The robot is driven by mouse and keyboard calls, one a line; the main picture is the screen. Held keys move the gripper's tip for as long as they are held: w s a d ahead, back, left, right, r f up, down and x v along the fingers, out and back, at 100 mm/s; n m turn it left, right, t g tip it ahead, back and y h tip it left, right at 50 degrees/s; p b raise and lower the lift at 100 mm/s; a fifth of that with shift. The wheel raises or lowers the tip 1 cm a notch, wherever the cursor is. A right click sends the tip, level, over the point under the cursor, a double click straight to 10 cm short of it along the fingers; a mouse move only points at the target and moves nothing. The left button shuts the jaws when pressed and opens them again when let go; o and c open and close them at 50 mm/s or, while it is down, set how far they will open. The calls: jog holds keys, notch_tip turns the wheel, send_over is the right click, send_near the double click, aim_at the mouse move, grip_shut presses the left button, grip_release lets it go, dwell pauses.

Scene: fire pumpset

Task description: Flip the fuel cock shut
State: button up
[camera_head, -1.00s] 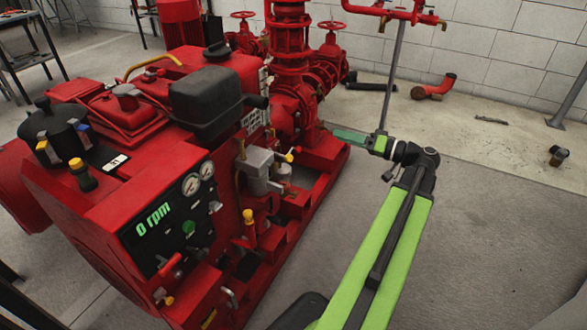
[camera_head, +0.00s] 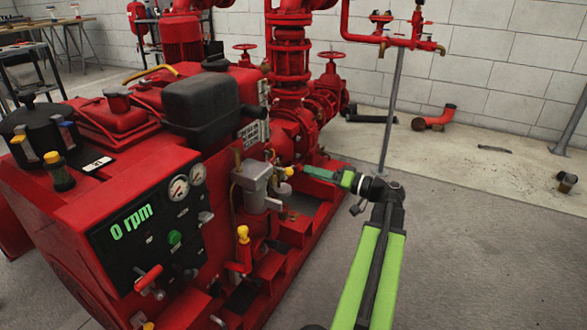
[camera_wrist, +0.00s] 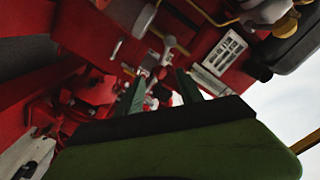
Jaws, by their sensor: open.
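The red engine carries a grey filter-like housing (camera_head: 257,188) on its side in the head view. A small brass-yellow fitting with red on it (camera_head: 288,171) sits beside that housing; it may be the fuel cock, but its lever is too small to read. My gripper (camera_head: 306,171) reaches in from the right, its green fingers pointing at this fitting and close to it in the picture. In the wrist view my gripper (camera_wrist: 160,92) is open, with its two dark green fingers apart. Small silver and red parts show beyond the fingers; I cannot tell whether anything is touched.
The control panel (camera_head: 150,235) reads 0 rpm. A red lever (camera_head: 148,278) and a yellow-topped fitting (camera_head: 243,234) are on the engine's near side. Red pump pipework (camera_head: 290,70) stands behind.

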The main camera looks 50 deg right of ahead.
aim_at(294, 167)
jog(key=x, duration=0.7)
jog(key=shift+w+a, duration=0.1)
jog(key=shift+w, duration=0.2)
jog(key=shift+f, duration=0.15)
grip_shut()
